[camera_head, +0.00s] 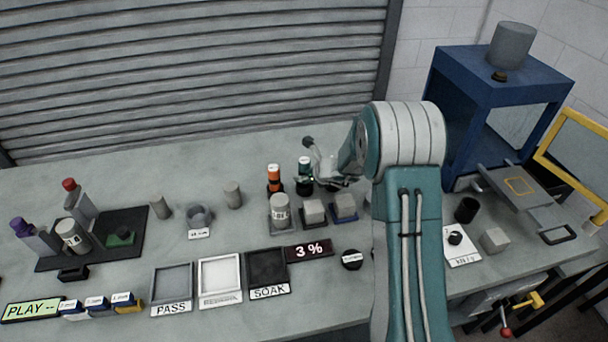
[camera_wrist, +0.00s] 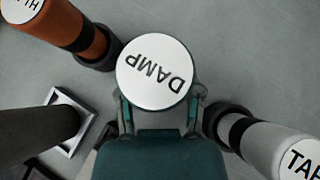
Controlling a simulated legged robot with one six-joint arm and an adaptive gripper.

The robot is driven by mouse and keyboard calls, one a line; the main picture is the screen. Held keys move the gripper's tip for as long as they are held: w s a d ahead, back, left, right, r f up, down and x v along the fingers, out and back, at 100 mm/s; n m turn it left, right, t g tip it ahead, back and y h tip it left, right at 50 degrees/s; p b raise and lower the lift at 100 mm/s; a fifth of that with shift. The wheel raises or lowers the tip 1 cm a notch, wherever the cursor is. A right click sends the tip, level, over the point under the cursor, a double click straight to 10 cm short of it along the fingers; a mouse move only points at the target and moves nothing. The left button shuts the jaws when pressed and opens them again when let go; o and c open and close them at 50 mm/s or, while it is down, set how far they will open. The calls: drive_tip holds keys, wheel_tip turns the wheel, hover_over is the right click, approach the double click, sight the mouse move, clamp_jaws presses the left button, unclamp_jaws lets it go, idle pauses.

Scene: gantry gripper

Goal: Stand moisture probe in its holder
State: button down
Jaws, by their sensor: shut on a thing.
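My gripper (camera_head: 306,180) reaches left from my arm and is shut around an upright probe (camera_head: 304,162) with a white round top. In the wrist view, that top reads DAMP (camera_wrist: 155,73), marking it as the moisture probe, and both gripper fingers (camera_wrist: 158,115) flank it. The dark holder (camera_head: 304,189) shows under it in the head view. The probe's lower end lines up with this holder, but I cannot tell whether it is seated or just above.
An orange tool (camera_head: 274,175) stands close left, also seen in the wrist view (camera_wrist: 88,40). A white tool marked TAP (camera_wrist: 275,147) is close on the other side. A pale jar (camera_head: 280,208) and grey blocks (camera_head: 314,210) stand in front.

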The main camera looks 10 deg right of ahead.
drive_tip(key=shift+f, duration=0.45)
drive_tip(key=shift+c, duration=0.8)
unclamp_jaws()
drive_tip(key=v, duration=1.2)
drive_tip(key=s+a+r+n+g, duration=0.3)
drive_tip(key=s+a+r+n, duration=0.5)
drive_tip(key=s+r+n, duration=0.6)
drive_tip(key=s+d+r+n+h, duration=0.1)
drive_tip(key=s+n+h, duration=0.1)
drive_tip(key=s+n, duration=0.5)
drive_tip(key=s+d+r+n+h, duration=0.1)
drive_tip(key=s+d+n+h, duration=0.1)
drive_tip(key=s+n, duration=0.6)
drive_tip(key=s+h, duration=0.1)
drive_tip(key=s, duration=0.1)
drive_tip(key=shift+s+r, duration=0.35)
drive_tip(key=shift+r, duration=0.05)
